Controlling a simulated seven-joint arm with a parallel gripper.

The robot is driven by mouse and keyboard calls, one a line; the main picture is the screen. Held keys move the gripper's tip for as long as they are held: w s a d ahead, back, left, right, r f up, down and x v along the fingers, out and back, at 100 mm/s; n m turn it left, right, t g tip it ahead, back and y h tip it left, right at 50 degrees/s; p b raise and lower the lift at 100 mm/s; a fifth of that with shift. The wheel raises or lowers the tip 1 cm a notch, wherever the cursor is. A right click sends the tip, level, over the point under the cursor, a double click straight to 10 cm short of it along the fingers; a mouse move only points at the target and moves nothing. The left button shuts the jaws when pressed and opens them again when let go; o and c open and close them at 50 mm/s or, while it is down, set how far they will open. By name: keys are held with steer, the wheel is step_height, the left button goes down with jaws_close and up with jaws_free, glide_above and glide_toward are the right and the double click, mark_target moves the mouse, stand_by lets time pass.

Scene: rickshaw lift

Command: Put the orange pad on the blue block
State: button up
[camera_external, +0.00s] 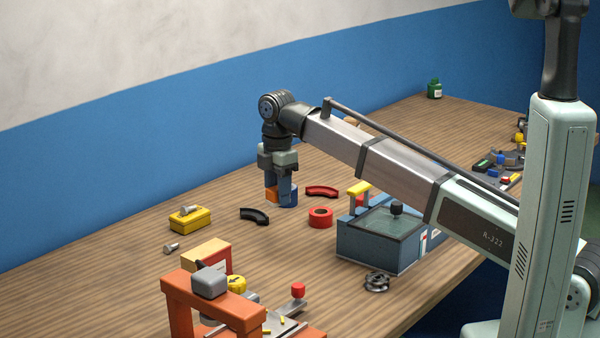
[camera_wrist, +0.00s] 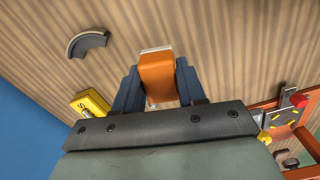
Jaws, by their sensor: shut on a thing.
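My gripper (camera_external: 278,199) points down above the wooden table, left of the blue machine. It is shut on the orange pad (camera_external: 271,196). In the wrist view the pad (camera_wrist: 157,75) sits between the two dark blue fingers of my gripper (camera_wrist: 157,84), with a pale end face. A blue shape (camera_external: 291,198) shows at the fingers' right in the external view; I cannot tell whether it is the blue block or partly a finger. No separate blue block is clear in the wrist view. The gap between the pad and the table is hard to judge.
A black curved piece (camera_external: 255,215), a red curved piece (camera_external: 322,192) and a red ring (camera_external: 320,217) lie close by. A yellow box (camera_external: 190,219) stands left. A blue machine (camera_external: 380,245) stands right, an orange frame (camera_external: 213,300) in front. The left back table is clear.

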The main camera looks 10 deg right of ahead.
steer(key=w+d+m, duration=0.2)
steer(key=w+d, duration=0.7)
steer(key=d, duration=0.3)
steer(key=w+d+m, duration=0.2)
steer(key=w+d, duration=0.6)
steer(key=d, duration=0.3)
step_height(320, 180, up, 4)
steer(key=f+m, duration=0.1)
steer(key=m, duration=1)
glide_above(440, 162)
step_height(440, 162, down, 9)
steer(key=shift+s+f, duration=0.1)
steer(key=shift+f, duration=0.15)
steer(key=o, duration=1.1)
steer(key=shift+c, duration=0.2)
